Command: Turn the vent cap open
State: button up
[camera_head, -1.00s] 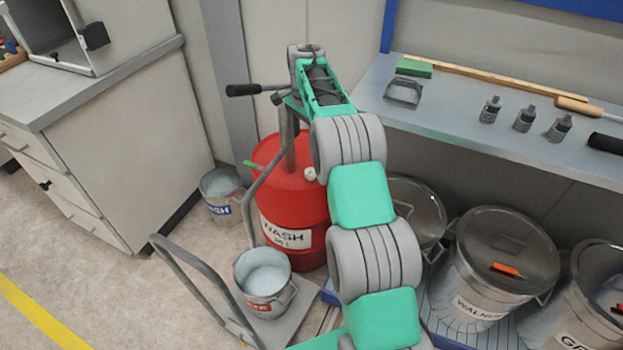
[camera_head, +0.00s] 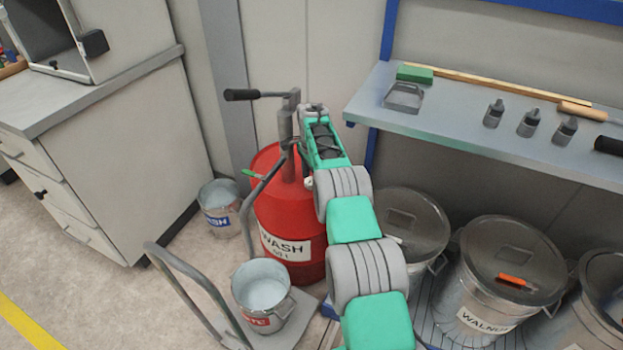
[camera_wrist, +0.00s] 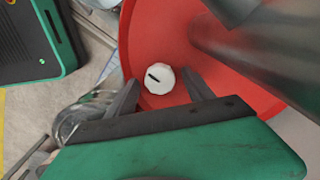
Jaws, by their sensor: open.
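The vent cap (camera_wrist: 159,78) is a small white round knob with a dark slot mark, on the top of the red wash drum (camera_wrist: 142,32). In the wrist view my gripper (camera_wrist: 160,86) is open, with one dark finger at the cap's lower left and the other at its right. The cap lies between and just beyond the fingertips; contact cannot be told. In the head view the red drum (camera_head: 285,215) stands behind my arm, and the cap (camera_head: 308,182) shows only as a small pale bit beside it. My gripper's fingers are hidden there.
A grey pump pipe with a black handle (camera_head: 241,95) rises from the drum close to my wrist. A green-handled item (camera_head: 253,174) is at the drum's left. Buckets (camera_head: 262,290), lidded bins (camera_head: 510,262) and a shelf (camera_head: 450,128) stand around.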

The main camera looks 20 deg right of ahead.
grip_shut()
dwell(0.6)
